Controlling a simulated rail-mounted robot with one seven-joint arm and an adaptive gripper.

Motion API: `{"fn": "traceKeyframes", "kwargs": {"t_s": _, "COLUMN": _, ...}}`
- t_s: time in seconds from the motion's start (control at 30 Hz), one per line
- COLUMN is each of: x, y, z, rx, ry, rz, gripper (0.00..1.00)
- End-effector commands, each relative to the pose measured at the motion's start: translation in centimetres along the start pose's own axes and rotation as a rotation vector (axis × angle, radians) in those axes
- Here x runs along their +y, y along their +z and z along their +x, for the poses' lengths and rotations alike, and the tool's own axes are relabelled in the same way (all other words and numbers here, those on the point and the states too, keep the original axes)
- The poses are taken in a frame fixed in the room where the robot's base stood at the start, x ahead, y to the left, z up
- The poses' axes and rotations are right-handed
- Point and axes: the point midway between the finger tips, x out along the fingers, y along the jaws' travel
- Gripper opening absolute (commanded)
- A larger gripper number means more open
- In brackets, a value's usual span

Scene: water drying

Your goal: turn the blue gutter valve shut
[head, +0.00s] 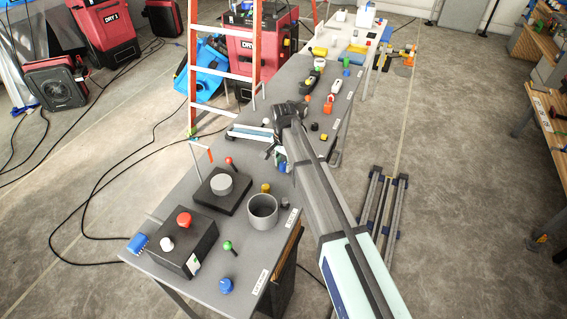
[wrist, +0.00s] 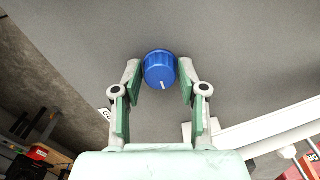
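The blue valve (wrist: 159,68) is a round ridged knob on a grey surface. In the wrist view it sits between the fingertips of my gripper (wrist: 159,78), and its white mark points down toward the palm. The two green-padded fingers are open on either side of it with narrow gaps; I cannot tell whether either one touches. In the head view a blue knob (head: 283,168) shows low beside my gripper (head: 272,150), partly hidden by the arm.
A pale gutter (head: 252,132) runs beside my gripper, by the orange ladder (head: 222,75). The near table holds a grey cup (head: 262,212), a dark box (head: 187,243) with a red button, and another blue knob (head: 226,286). Tools lie on the far table.

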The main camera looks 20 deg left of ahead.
Motion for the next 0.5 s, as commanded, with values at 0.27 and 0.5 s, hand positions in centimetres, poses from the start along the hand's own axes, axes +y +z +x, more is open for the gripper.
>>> {"fn": "traceKeyframes", "kwargs": {"t_s": 0.27, "x": 0.02, "y": 0.01, "z": 0.01, "rx": 0.000, "ry": 0.001, "rz": -0.001, "gripper": 0.00}}
{"fn": "traceKeyframes", "kwargs": {"t_s": 0.5, "x": 0.03, "y": 0.01, "z": 0.08, "rx": 0.000, "ry": 0.001, "rz": -0.042, "gripper": 0.00}}
